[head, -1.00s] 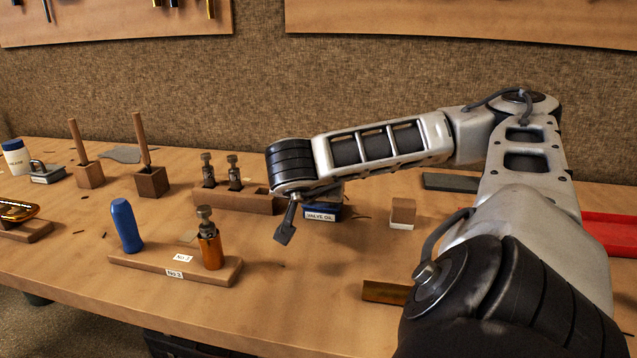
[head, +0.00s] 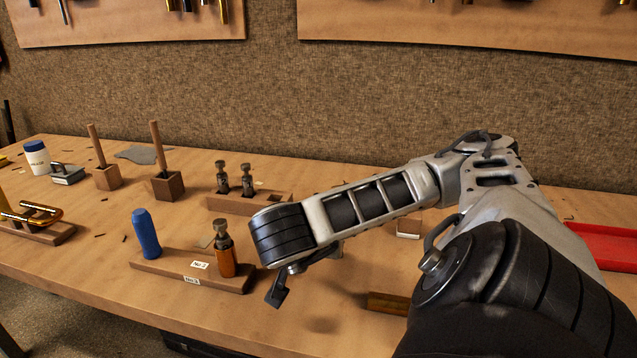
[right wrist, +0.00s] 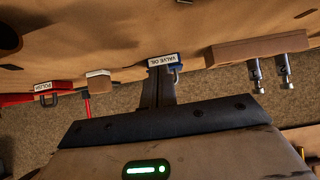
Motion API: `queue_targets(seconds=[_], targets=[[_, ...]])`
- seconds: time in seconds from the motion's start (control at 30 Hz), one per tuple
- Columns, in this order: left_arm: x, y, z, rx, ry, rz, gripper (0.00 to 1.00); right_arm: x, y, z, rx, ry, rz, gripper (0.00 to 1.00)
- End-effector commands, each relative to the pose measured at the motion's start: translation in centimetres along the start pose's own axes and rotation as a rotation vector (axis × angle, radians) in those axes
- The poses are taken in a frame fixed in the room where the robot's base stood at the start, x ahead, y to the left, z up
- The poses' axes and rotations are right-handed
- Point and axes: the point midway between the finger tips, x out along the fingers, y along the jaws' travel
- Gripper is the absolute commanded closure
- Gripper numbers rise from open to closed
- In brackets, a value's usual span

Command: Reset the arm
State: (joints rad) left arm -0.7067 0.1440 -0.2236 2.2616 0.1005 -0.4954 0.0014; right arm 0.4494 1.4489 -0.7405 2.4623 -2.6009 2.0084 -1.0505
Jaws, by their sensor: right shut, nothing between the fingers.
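My right arm reaches in from the right in the head view, over the front of the bench. Its gripper (head: 277,292) points down in front of the labelled wooden stand's right end, shut and empty. In the right wrist view the dark shut fingers (right wrist: 158,90) show at the middle, with the valve oil box (right wrist: 165,61) seen beyond their tips. In the head view my forearm hides that box. My left gripper is not in view.
The labelled wooden stand (head: 170,272) holds a blue cylinder (head: 146,233) and an orange-cased valve (head: 225,255) close to my gripper. Behind is a wood block (head: 232,204) with two valves. A red tray (head: 600,246) lies right.

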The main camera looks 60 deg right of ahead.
Motion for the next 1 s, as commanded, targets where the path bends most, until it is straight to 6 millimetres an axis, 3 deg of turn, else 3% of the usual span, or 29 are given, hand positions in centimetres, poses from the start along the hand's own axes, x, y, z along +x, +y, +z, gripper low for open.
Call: queue_targets(seconds=[0.13,0.47,0.6,1.0], targets=[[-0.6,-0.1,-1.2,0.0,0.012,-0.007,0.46,-0.4,0.0,0.3,-0.002,0.001,-0.004,1.0],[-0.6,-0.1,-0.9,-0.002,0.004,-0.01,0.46,-0.4,0.0,0.5,-0.002,0.003,-0.005,1.0],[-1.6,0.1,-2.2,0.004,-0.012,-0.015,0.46,-2.0,0.0,-1.4,-0.002,0.003,-0.005,1.0],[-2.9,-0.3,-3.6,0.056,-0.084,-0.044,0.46,-5.9,0.1,-6.2,-0.003,0.002,-0.005,1.0]])
